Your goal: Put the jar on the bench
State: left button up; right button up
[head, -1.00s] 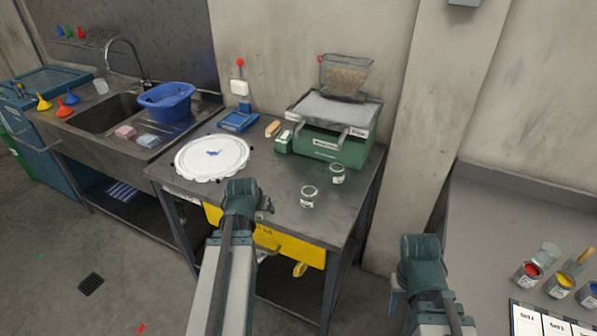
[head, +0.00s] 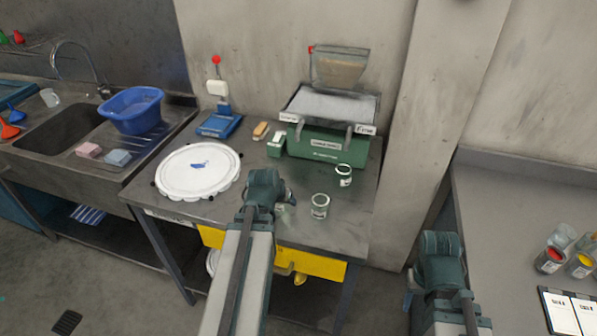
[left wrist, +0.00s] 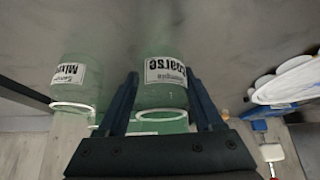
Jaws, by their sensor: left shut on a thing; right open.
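My left gripper (head: 284,205) is shut on a glass jar labelled "Sample coarse" (left wrist: 165,80). In the head view that jar is mostly hidden by the gripper, at the front of the steel bench (head: 265,243). I cannot tell whether it touches the top. A second jar, labelled "Mixed" (left wrist: 75,82), stands beside it in the left wrist view. In the head view one jar (head: 320,206) stands right of the gripper, and another (head: 344,175) stands by the green mill (head: 330,145). My right gripper (head: 409,290) is open and empty, low beside the grey counter.
A white round lid-like tray (head: 198,172) lies on the bench's left side, with a blue stand (head: 219,125) behind it. A sink with a blue tub (head: 131,108) is at left. The grey counter (head: 500,220) at right holds paint pots and cards.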

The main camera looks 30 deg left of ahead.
pick_arm(q)
send_near(299, 172)
jog(key=f, duration=0.3)
jog(key=shift+w+a+f, duration=0.1)
jog(key=shift+w+a, duration=0.1)
jog(key=shift+w, duration=0.05)
jog(key=w, duration=0.2)
jog(key=shift+w+a, duration=0.4)
jog(key=shift+w+f+b, duration=0.15)
jog(key=shift+f+b, duration=0.75)
jog(key=shift+r, duration=0.1)
jog(key=o, duration=1.3)
jog(key=shift+o, duration=0.2)
